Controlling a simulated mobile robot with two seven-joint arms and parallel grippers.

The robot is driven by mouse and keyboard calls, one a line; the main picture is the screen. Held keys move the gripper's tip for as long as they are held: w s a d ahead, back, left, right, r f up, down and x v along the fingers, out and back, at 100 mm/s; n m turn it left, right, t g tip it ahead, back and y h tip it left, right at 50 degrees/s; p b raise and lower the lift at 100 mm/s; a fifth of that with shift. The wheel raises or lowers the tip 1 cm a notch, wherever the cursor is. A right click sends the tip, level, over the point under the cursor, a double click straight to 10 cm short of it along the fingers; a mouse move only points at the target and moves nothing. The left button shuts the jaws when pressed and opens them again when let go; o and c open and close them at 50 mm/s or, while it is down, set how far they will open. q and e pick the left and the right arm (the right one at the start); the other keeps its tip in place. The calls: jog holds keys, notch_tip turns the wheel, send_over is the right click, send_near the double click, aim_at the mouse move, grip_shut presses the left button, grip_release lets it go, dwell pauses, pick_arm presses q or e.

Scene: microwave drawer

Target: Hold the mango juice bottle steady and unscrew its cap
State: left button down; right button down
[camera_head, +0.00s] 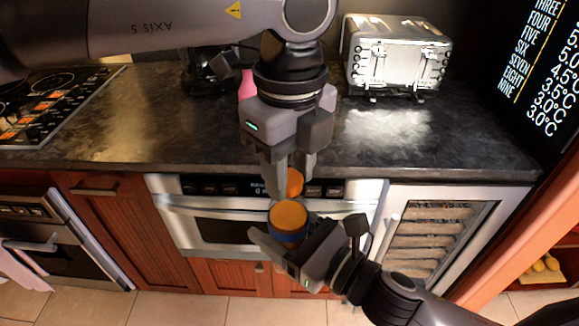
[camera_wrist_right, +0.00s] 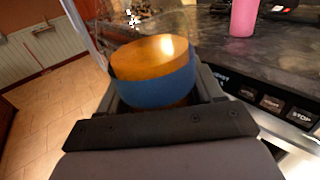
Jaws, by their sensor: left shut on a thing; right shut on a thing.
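The mango juice bottle (camera_head: 288,217) shows as a short cylinder with a flat orange end and a blue band. My right gripper (camera_head: 291,236) is shut around it from below right. In the right wrist view the bottle (camera_wrist_right: 155,75) sits between the fingers, its orange face turned up toward the camera. My left gripper (camera_head: 291,184) points down just above and behind the bottle, shut on a small orange piece (camera_head: 295,182) that looks like the cap. Its fingers partly hide the piece. I cannot tell whether the piece touches the bottle.
A dark counter (camera_head: 190,135) lies behind the grippers, with a silver toaster (camera_head: 395,57) and a pink object (camera_head: 247,84). A stovetop (camera_head: 45,105) is at left. Below the counter are a microwave drawer (camera_head: 215,232), a wine cooler (camera_head: 440,243) and wooden cabinets (camera_head: 110,222).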

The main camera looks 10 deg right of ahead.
pick_arm(q)
jog(key=shift+r, duration=0.15)
dwell(0.3)
jog(key=shift+r, duration=0.95)
